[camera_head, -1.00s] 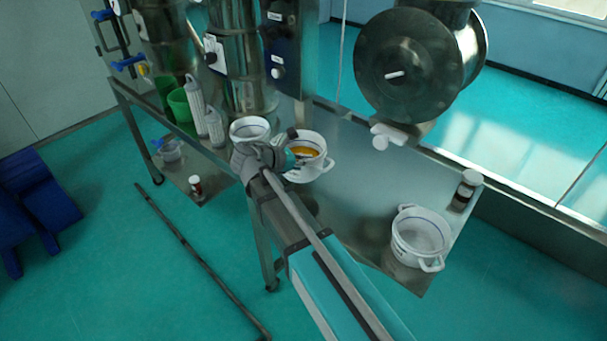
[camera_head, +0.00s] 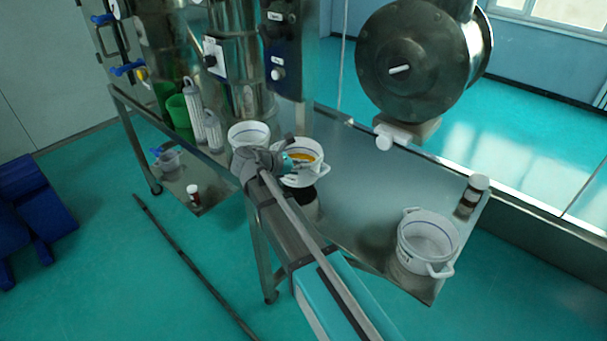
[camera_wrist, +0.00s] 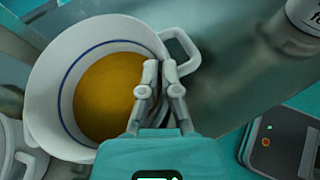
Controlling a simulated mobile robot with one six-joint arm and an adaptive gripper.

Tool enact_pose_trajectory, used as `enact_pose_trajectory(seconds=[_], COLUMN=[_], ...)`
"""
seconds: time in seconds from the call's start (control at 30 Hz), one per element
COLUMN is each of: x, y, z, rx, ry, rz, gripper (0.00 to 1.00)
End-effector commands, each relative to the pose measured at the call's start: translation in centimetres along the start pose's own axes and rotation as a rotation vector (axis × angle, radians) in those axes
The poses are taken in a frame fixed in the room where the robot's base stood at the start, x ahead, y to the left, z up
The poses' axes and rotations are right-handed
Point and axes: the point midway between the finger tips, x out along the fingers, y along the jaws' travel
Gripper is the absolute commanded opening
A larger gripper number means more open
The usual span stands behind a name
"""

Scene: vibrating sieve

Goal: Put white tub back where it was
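A white tub (camera_head: 312,173) with a blue line inside and orange-yellow contents is at my gripper (camera_head: 284,160). In the wrist view the same tub (camera_wrist: 45,75) fills the left half, with one loop handle beside the fingers. My gripper (camera_wrist: 160,68) has its two fingers close together at the tub's rim, one inside and one outside, so it is shut on the wall. A dark shadow lies below the tub in the head view, so it seems held above the metal table (camera_head: 365,180). Part of its near side is hidden by my gripper.
A second white tub (camera_head: 248,130) stands just left, partly behind my arm. A third white tub (camera_head: 427,240) and a dark jar (camera_head: 472,195) stand at the table's right end. The table between is clear. A round steel drum (camera_head: 400,65) overhangs the back.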

Motion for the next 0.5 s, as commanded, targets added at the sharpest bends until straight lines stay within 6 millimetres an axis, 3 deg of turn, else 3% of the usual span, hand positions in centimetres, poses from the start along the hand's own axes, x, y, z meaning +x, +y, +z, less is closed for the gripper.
enact_pose_trajectory(seconds=[0.23,0.5], x=[0.4,1.4], y=[0.3,0.5], z=[-0.5,-2.5], rx=[0.001,0.001], ry=[-0.001,-0.001], rz=[0.0,-0.001], gripper=[0.0,0.0])
